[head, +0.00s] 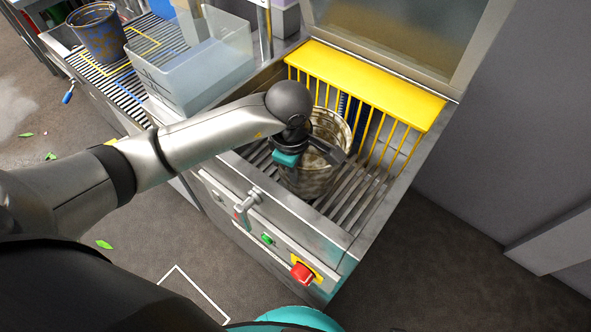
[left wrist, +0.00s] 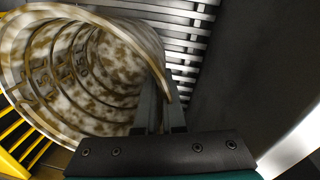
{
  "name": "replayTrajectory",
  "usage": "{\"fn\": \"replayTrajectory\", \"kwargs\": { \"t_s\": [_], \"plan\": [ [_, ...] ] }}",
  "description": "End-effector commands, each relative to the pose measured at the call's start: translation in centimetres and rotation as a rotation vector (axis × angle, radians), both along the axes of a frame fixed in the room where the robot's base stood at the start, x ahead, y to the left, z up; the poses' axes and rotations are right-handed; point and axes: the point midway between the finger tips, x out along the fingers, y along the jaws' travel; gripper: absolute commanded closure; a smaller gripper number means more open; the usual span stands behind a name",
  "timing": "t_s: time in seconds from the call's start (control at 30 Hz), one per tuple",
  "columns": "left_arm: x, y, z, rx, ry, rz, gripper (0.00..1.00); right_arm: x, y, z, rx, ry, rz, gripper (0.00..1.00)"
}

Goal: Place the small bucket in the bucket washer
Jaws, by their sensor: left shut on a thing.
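The small bucket (head: 309,184), whitish with brown stains, is inside the bucket washer (head: 364,215), upright or nearly so, over its slatted metal floor. My left gripper (head: 312,152) is shut on the bucket's rim, on the near side in the head view. The left wrist view looks into the ribbed, stained inside of the bucket (left wrist: 90,75), with the gripper's fingers (left wrist: 160,108) at its wall. I cannot tell whether the bucket's base touches the slats. My right gripper is not in view.
A yellow barred guard (head: 372,84) runs along the washer's back. A clear plastic bin (head: 195,73) and a dark blue stained bucket (head: 98,34) stand to the left. A red button (head: 302,273) is on the washer's front. Slats right of the bucket are clear.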

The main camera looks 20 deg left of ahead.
Motion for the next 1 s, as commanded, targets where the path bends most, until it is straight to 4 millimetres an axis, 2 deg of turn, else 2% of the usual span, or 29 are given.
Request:
{"fn": "replayTrajectory", "kwargs": {
  "t_s": [0.23,0.27,0.3,0.5,0.9,1.0],
  "plan": [
    [0.1,0.0,-0.2,0.000,-0.002,0.000,1.00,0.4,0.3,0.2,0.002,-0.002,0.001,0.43],
    [0.0,0.0,-0.2,0.000,0.000,0.000,0.91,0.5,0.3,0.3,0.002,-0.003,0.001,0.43],
    [0.0,0.0,-0.2,0.000,0.000,0.000,0.87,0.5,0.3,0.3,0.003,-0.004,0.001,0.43],
    [0.0,0.0,-0.2,0.000,0.000,0.000,0.64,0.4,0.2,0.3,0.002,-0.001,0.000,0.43],
    [0.0,0.0,0.1,0.000,0.000,0.000,0.63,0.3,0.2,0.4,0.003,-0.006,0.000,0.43],
    [0.0,0.0,1.1,0.000,-0.002,-0.001,0.63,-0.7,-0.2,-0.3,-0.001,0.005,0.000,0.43]
  ]
}}
